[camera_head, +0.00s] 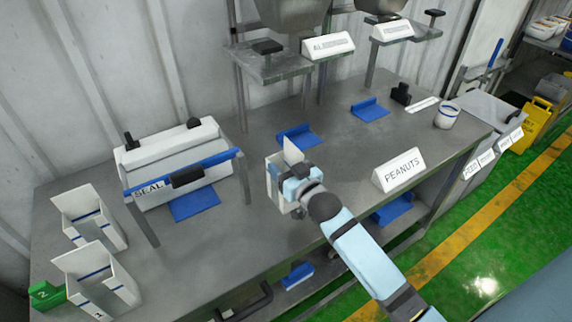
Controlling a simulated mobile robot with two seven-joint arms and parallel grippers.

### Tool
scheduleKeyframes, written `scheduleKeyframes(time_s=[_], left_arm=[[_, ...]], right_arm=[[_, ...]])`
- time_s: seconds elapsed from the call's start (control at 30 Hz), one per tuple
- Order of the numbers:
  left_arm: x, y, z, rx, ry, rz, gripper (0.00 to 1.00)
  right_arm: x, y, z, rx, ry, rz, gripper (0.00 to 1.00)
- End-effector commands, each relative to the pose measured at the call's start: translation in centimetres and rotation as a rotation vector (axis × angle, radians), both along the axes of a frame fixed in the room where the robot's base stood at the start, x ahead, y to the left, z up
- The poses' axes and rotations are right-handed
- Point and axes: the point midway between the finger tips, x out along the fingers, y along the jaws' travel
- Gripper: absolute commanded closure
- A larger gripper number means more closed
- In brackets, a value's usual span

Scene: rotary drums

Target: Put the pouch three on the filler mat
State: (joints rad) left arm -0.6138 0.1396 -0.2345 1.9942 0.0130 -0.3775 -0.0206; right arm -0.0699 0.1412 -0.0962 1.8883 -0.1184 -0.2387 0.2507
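A white open-topped pouch (272,178) stands upright at the middle of the steel table, right at my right gripper (287,192). The hand covers its right side, and the fingertips are hidden, so I cannot tell whether they are shut on it or whether it touches the table. I cannot read a number on it. Blue mats lie behind it below the fillers, one nearer (299,138) and one farther right (370,111). Two more white pouches stand at the left, one behind (88,228) and one in front (105,290). My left gripper is out of view.
A sealer (170,160) marked SEAL stands at the left with a blue mat (195,203) before it. A PEANUTS sign (399,170) and a white tub (447,115) are at the right. A green block (46,294) sits front left. Steel tabletop (235,235) is bare left of the pouch.

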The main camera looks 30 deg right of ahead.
Motion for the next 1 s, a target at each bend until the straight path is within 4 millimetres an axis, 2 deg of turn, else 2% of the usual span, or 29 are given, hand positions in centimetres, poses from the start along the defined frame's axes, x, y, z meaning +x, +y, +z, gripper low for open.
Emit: scheduleKeyframes(time_s=[0.03, 0.1, 0.47, 0.57, 0.8, 1.0], left_arm=[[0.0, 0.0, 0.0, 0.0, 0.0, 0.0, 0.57], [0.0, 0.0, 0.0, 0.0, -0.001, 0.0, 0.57], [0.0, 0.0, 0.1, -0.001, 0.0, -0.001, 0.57], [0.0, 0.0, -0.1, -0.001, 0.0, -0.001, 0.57], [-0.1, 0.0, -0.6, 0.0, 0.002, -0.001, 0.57], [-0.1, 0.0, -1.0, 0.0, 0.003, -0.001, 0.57]], right_arm=[[0.0, 0.0, 0.0, 0.0, 0.0, 0.0, 0.28], [0.0, 0.0, 0.0, 0.0, 0.0, 0.0, 0.11], [-0.2, 0.0, 0.3, 0.0, 0.001, 0.0, 0.11], [-1.5, -0.1, 0.1, 0.0, 0.002, 0.0, 0.11], [-6.7, -0.5, 0.1, 0.0, 0.002, 0.0, 0.11], [-10.3, -0.8, 0.1, 0.001, 0.003, 0.0, 0.11]])
